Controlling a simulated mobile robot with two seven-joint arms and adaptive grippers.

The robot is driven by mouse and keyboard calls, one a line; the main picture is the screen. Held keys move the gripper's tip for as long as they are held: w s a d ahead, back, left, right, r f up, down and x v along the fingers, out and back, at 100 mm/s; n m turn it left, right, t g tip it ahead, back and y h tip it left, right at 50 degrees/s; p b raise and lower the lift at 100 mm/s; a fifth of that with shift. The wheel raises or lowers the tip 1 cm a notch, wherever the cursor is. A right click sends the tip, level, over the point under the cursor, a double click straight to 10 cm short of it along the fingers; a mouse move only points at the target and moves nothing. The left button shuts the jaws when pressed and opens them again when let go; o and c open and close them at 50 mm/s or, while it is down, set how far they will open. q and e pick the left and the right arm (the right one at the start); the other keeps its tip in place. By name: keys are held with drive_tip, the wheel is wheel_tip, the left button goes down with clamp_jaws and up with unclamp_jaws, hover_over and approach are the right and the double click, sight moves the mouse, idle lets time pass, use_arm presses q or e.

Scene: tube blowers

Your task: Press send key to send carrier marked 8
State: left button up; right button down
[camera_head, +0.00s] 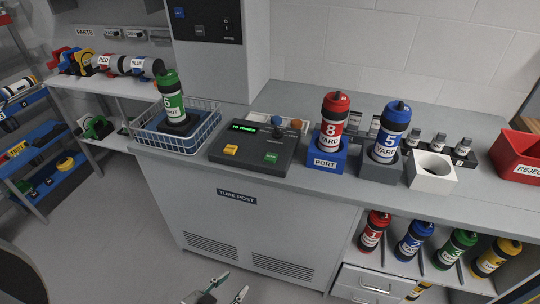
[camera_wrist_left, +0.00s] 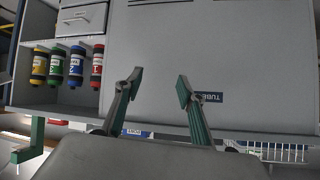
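The red carrier marked 8 (camera_head: 333,122) stands upright in the blue holder labelled PORT (camera_head: 325,158) on the counter. Left of it is the dark key console (camera_head: 250,147). Its green display (camera_head: 243,127) is lit, with text too small to read surely. A yellow key (camera_head: 231,149) and a green key (camera_head: 271,158) sit on its front part; their labels are unreadable. My left gripper (camera_head: 229,290) is low in front of the cabinet, below the counter and apart from the console. In the left wrist view its fingers (camera_wrist_left: 159,83) are spread and empty. My right gripper is not seen.
A blue carrier marked 5 (camera_head: 391,132) stands in a grey holder beside an empty white holder (camera_head: 432,172). A green carrier (camera_head: 171,98) stands in the wire basket (camera_head: 206,128) left of the console. A red reject bin (camera_head: 516,157) is at the right. Several carriers fill the shelf below.

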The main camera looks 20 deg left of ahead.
use_arm(q)
clamp_jaws()
idle(1.4)
